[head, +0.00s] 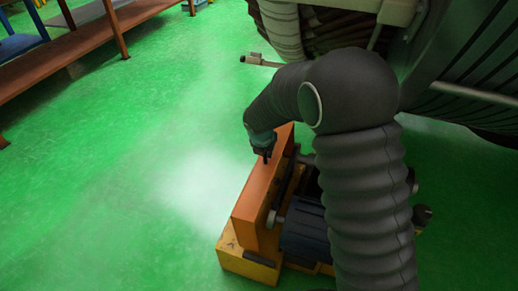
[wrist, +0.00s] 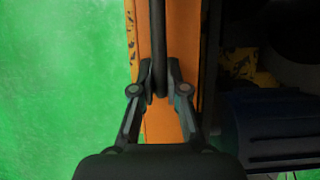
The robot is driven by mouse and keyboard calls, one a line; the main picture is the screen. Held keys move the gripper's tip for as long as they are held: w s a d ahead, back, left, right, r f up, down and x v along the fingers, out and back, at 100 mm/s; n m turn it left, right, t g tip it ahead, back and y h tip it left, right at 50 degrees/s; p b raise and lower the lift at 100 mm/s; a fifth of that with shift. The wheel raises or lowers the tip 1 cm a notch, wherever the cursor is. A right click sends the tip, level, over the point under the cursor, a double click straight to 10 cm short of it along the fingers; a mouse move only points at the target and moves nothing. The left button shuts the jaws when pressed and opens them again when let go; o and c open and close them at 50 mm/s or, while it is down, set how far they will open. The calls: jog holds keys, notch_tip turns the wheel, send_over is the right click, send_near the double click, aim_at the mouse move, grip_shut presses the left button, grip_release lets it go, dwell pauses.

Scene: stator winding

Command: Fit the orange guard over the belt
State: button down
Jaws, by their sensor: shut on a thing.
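The orange guard (head: 258,200) is a long upright box at the left side of the machine's yellow base. It also shows in the wrist view (wrist: 187,45). My gripper (head: 267,157) is at the top of the guard. In the wrist view my gripper (wrist: 160,80) is shut on a thin black bar-like handle (wrist: 158,35) that runs over the guard. The belt cannot be made out; the guard and my arm cover that area. Whether the guard is fully seated on the base cannot be told.
A dark blue motor (head: 304,228) stands right of the guard on the scuffed yellow base (head: 247,264). A large winding machine (head: 455,50) rises behind at the right. A brown bench (head: 70,45) stands at the far left. The green floor (head: 120,190) left of the guard is clear.

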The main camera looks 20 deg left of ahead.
jog(key=d+p, duration=0.1)
jog(key=d, duration=0.5)
jog(key=shift+s+d, duration=0.2)
jog(key=shift+d, duration=0.15)
jog(key=shift+w+a, duration=0.15)
jog(key=shift+a, duration=0.9)
dwell(1.0)
jog(key=shift+f+b, duration=0.5)
jog(key=shift+f, duration=0.65)
dwell(1.3)
jog(key=c, duration=1.1)
grip_release()
jog(key=shift+f, duration=0.1)
jog(key=shift+v, duration=4.05)
